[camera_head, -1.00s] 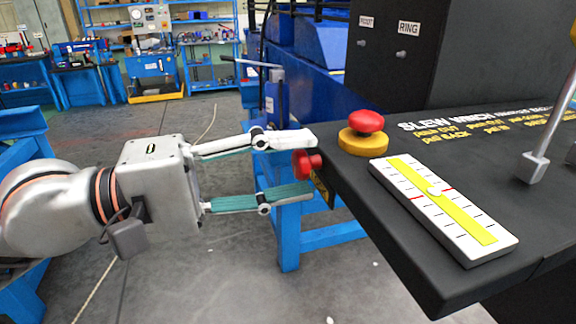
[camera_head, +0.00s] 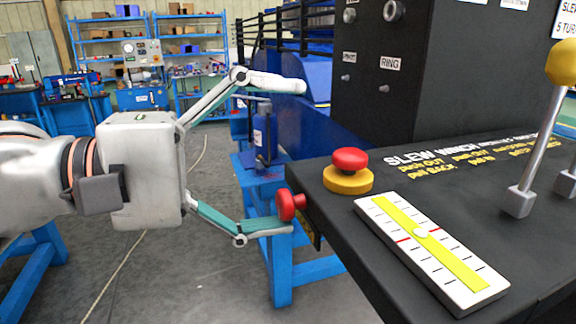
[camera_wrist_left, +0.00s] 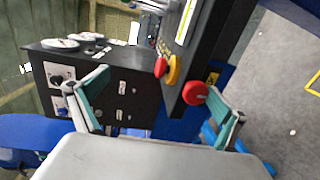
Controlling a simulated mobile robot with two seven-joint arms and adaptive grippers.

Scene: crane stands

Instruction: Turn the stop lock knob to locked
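A red knob (camera_head: 289,205) sticks out from the left side of the black console. It also shows in the left wrist view (camera_wrist_left: 195,93), close to the right finger. My left gripper (camera_head: 291,157) is wide open at the knob's left, one finger well above it and the other just below. I cannot tell whether the lower finger touches the knob. The gripper also shows in the left wrist view (camera_wrist_left: 168,92). A red mushroom button (camera_head: 350,161) on a yellow base stands on the console top. My right gripper is not in view.
The black console (camera_head: 345,228) carries a white scale with a yellow strip (camera_head: 425,240) and levers (camera_head: 540,150) at the right. A dark upright box (camera_head: 430,115) stands behind. A blue stand (camera_head: 280,270) is below the knob. Shelves are far back.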

